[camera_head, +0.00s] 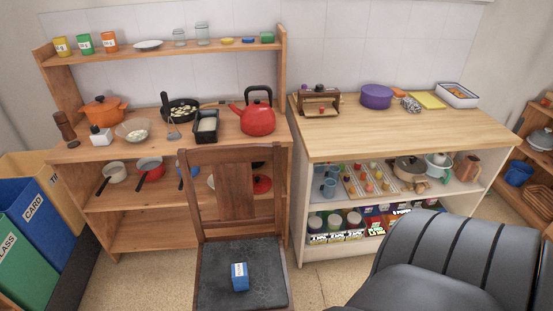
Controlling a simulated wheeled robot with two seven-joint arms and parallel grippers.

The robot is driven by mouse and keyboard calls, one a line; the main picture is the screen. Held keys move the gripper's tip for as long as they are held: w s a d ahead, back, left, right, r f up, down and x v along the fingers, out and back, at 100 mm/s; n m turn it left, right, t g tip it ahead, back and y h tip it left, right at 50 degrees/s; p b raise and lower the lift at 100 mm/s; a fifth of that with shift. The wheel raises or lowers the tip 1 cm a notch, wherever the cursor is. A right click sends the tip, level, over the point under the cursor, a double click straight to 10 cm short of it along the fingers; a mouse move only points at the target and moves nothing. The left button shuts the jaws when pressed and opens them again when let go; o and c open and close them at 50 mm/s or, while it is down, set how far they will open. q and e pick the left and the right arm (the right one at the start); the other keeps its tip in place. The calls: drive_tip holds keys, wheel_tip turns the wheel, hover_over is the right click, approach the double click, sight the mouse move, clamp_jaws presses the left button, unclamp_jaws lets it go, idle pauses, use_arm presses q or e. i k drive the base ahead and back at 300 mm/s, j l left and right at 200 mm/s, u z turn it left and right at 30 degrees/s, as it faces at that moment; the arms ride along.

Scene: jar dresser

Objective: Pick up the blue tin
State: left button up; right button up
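A small blue tin (240,277) with a pale label on its front stands on the dark seat of a wooden chair (222,180) at the bottom middle of the head view. Nothing touches the tin, and it is fully visible. Neither my left nor my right gripper shows in the head view.
The chair's back stands behind the tin, before a wooden dresser (115,190) with a red kettle (257,117) and pans. A pale-topped counter (400,132) stands right. A black padded chair (440,265) fills the lower right. Recycling bins (42,215) stand left.

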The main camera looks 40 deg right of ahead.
sight(240, 279)
drive_tip(key=z, duration=1)
drive_tip(key=k+l, duration=0.1)
drive_tip(key=l, duration=0.25)
drive_tip(key=u, duration=0.05)
